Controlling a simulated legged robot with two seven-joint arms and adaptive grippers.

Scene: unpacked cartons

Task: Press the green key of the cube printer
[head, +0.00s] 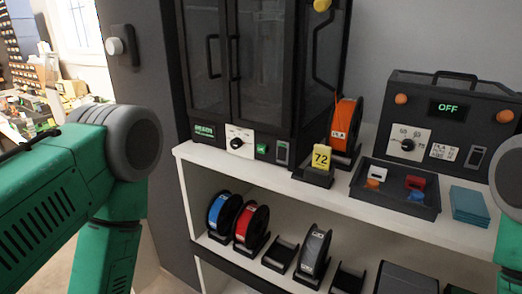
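The cube printer (263,78) is a tall black-framed cabinet with dark glass doors, standing on the white shelf top. The green key (262,149) is a small square on its lower front strip, right of a white dial plate (239,141) with a black knob. A dark switch (282,153) sits just right of the key. A small lit green display is left of the dial. My green and grey arm links show at the left and right edges. Neither gripper is in view, so their place relative to the key cannot be seen.
A yellow "72" tag (321,157) and an orange spool (346,128) stand right of the printer. A black tray (393,190), teal pads (469,206) and a black box reading OFF (447,108) are farther right. Several spools stand on the lower shelf.

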